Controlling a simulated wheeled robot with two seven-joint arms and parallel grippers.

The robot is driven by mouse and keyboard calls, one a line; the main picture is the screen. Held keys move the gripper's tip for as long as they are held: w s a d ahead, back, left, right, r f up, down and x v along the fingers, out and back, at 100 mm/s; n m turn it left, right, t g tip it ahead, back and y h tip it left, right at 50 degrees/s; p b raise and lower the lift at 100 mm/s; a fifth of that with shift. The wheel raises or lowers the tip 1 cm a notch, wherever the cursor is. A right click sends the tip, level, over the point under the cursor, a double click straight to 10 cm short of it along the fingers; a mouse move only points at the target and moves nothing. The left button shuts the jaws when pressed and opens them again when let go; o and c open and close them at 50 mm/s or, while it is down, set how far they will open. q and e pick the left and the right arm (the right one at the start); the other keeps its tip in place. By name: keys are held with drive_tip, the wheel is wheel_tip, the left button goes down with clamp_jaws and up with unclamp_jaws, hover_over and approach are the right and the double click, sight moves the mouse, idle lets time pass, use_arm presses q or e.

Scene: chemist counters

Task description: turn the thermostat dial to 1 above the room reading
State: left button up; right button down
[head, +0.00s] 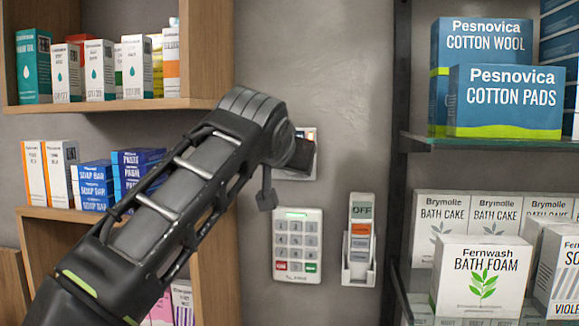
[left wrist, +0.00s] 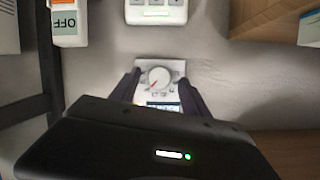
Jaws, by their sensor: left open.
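The thermostat (head: 307,168) is a pale plate on the grey wall, mostly hidden behind my left gripper (head: 288,158) in the head view. The left wrist view, turned upside down, shows the thermostat plate (left wrist: 144,66) with a round whitish dial (left wrist: 159,78). A red mark on the dial points to the lower left of that picture. A small lit display (left wrist: 163,105) shows at the plate's near edge; I cannot read it. My left gripper (left wrist: 160,84) is open, its dark fingers either side of the dial; I cannot tell whether they touch it. My right gripper is out of view.
A keypad (head: 298,246) is on the wall below the thermostat. A white holder (head: 359,262) with an OFF label is to its right. Wooden shelves (head: 205,104) with boxes are at the left, glass shelves (head: 480,148) with boxes at the right.

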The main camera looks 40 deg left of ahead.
use_arm(q)
drive_tip(key=b+v, duration=0.1)
drive_tip(key=v, duration=0.6)
drive_tip(key=shift+f, duration=0.1)
idle(0.4)
